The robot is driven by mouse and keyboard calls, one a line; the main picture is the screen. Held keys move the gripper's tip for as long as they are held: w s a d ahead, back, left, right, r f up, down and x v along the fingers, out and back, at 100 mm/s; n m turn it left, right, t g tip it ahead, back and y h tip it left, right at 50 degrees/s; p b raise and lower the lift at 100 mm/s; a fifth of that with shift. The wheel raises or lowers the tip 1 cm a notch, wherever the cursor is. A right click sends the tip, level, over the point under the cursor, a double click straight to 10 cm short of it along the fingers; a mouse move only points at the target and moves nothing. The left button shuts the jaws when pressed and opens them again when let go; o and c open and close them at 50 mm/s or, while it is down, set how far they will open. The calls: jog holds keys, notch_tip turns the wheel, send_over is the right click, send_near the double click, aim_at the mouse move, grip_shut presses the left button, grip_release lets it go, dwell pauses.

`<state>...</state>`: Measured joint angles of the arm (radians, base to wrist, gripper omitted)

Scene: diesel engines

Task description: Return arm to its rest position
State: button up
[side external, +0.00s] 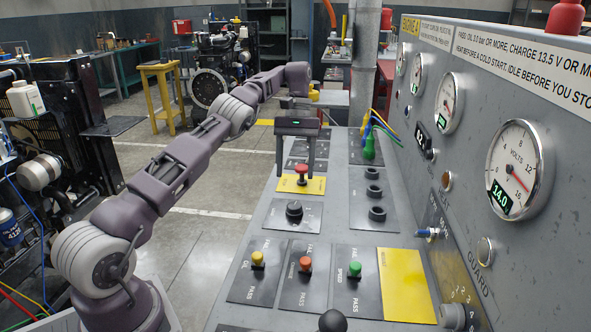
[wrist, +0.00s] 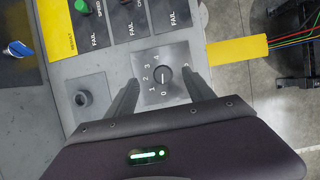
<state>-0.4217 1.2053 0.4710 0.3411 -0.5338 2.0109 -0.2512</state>
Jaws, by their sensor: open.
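My gripper (side external: 296,173) hangs over the far part of the grey console, its two dark fingers pointing down and apart with nothing between them. In the side view its fingertips overlap a red mushroom button (side external: 301,170) on a yellow plate; I cannot tell the exact height above it. My arm reaches out from the lower left with its elbow bent. In the wrist view my gripper (wrist: 160,79) has its fingers on either side of a numbered rotary knob (wrist: 163,76). The knob shows free of the fingers. No rest position is marked in view.
The console top (side external: 257,228) carries yellow, red and green knobs and a black knob (side external: 294,210). A gauge panel (side external: 470,140) rises on the right. Coloured cables (side external: 372,130) stand behind the gripper. An engine (side external: 45,150) stands left; open floor (side external: 205,240) lies between.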

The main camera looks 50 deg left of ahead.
jog(key=s+d+r+m+t+y, duration=0.1)
jog(key=s+d+r+t, duration=0.15)
jog(key=d+r, duration=0.45)
jog(key=s+d+r+m+t, duration=0.15)
jog(key=s+r, duration=0.25)
jog(key=r, duration=0.7)
jog(key=s+d+r+m+t, duration=0.2)
jog(key=s+d, duration=0.6)
jog(key=s, duration=0.2)
jog(key=s+d+f+m+t+y, duration=0.1)
jog(key=s+d+f+m, duration=0.1)
jog(key=s+f, duration=0.2)
jog(key=s+d+f+m+t+y, duration=0.1)
jog(key=s+f, duration=0.3)
jog(key=s, duration=0.7)
jog(key=shift+d+f+m+t, duration=0.2)
jog(key=shift+d+m+t, duration=0.1)
jog(key=shift+d+m, duration=0.45)
jog(key=shift+w+a, duration=0.1)
jog(key=shift+a, duration=0.05)
